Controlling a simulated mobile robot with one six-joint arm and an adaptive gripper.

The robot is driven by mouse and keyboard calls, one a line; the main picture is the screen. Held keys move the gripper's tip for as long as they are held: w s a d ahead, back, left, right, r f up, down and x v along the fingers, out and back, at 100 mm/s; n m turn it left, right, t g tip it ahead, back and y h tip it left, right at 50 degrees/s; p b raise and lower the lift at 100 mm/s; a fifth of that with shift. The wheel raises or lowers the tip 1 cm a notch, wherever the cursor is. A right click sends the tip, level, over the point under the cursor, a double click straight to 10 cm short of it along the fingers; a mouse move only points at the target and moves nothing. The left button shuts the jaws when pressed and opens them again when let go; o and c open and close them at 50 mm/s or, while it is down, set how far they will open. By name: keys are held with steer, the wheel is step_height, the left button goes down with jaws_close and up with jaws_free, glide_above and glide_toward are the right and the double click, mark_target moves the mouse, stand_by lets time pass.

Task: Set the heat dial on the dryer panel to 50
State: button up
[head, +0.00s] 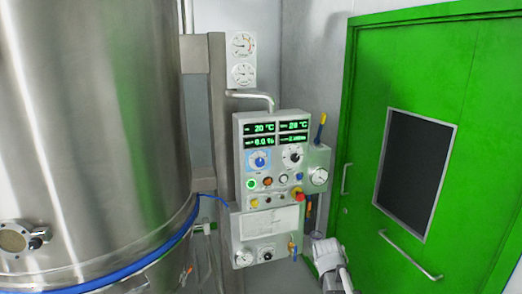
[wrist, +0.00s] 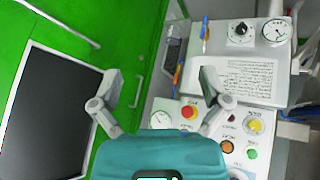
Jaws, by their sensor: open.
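The dryer panel (head: 238,140) is a grey box with green displays; one reads 20 °C.
A large steel vessel (head: 100,130) stands left of the panel. A green door (head: 410,60) with a dark window and a bar handle is at the right. Below the panel is a smaller box with a black knob (wrist: 240,30) and a gauge (wrist: 276,31). Two gauges (head: 242,58) hang above.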

steer(key=s+a+f+g+y, duration=0.1)
steer(key=s+a+f+g, duration=0.1)
steer(key=s, duration=0.6)
steer(key=s+a+f+g+y, duration=0.2)
steer(key=s+a+g, duration=0.2)
steer(key=s, duration=0.5)
steer(key=shift+s+a+f+b, duration=0.15)
steer(key=shift+s+a+b, duration=0.1)
steer(key=shift+a+b, duration=0.05)
stand_by(0.9)
